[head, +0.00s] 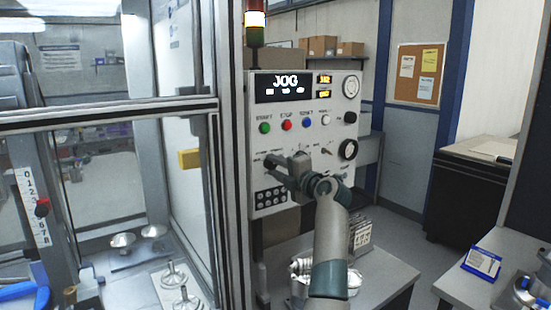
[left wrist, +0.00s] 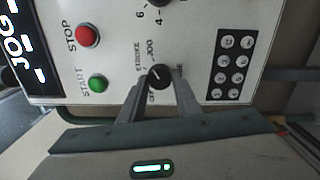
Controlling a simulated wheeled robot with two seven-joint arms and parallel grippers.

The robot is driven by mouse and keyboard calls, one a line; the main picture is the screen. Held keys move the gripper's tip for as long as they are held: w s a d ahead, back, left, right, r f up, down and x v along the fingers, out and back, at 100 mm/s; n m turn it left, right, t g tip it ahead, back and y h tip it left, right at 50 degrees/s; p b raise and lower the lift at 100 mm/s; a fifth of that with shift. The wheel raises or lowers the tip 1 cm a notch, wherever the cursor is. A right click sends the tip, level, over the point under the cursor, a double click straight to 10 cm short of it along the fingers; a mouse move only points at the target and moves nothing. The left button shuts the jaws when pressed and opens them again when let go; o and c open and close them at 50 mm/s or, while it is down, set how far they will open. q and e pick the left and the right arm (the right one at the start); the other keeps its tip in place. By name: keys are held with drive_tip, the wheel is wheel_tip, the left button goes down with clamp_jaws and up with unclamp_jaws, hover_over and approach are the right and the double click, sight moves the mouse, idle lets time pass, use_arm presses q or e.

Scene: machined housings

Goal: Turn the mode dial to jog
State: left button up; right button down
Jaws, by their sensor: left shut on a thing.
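The mode dial (left wrist: 159,76) is a round black knob on the pale control panel (head: 308,104). In the left wrist view, labels including OFF, STROKE and JOG surround it, and a small white mark shows on it; I cannot tell exactly which label it points at. My left gripper (left wrist: 160,83) is shut on the dial, one finger on each side. The panel's display (head: 285,87) reads JOG in large letters. My right gripper is not in view.
A green START button (left wrist: 98,84) and a red STOP button (left wrist: 87,37) sit close to the dial. A black keypad (left wrist: 229,64) is on the other side. A glazed machine enclosure (head: 110,125) stands left of the panel. A bench (head: 385,288) with metal parts lies below.

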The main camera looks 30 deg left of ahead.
use_arm(q)
drive_tip(key=shift+m+p, duration=0.9)
drive_tip(key=shift+p, duration=0.05)
drive_tip(key=o, duration=1.1)
drive_tip(key=shift+d, duration=0.1)
drive_tip(key=shift+c, duration=0.2)
drive_tip(key=shift+d, duration=0.1)
